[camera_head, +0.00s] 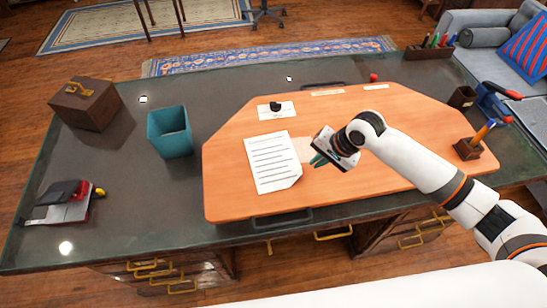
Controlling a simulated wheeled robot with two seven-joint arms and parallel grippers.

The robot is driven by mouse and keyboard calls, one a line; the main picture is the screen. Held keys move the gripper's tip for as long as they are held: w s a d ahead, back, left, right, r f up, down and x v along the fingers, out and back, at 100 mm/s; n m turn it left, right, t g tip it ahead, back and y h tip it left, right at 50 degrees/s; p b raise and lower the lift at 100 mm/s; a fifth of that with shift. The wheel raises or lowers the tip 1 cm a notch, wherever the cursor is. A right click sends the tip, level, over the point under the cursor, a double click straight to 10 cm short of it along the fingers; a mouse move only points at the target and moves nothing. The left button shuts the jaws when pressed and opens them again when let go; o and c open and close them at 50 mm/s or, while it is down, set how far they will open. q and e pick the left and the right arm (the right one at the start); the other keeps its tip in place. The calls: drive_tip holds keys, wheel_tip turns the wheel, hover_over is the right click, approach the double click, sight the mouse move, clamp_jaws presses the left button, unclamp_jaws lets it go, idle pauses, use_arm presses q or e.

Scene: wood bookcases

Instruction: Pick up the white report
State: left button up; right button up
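The white report (272,160) is a printed sheet lying flat on the orange desk board (230,193), left of the board's middle. Its lower right corner looks folded or cut. My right gripper (318,161) hangs over the board just right of the report, with its greenish fingertips pointing left and down toward it. The fingertips look apart from the sheet. They are small and seen from the side, so I cannot tell the gap between them. My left gripper is not in view.
A teal bin (170,132), a wooden box (86,104) and a black and red device (66,204) stand on the dark desktop at left. A small card with a black item (276,108) lies behind the report. A pen holder (467,149) stands at right.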

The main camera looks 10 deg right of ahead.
sight(302, 171)
drive_tip(key=x, duration=0.3)
drive_tip(key=shift+a, duration=0.1)
drive_tip(key=p+x, duration=0.2)
drive_tip(key=x, duration=0.2)
drive_tip(key=shift+a+f, duration=0.15)
drive_tip(key=shift+f, duration=0.2)
drive_tip(key=shift+w+f, duration=0.15)
drive_tip(key=shift+f, duration=0.15)
clamp_jaws()
drive_tip(key=shift+r, duration=0.1)
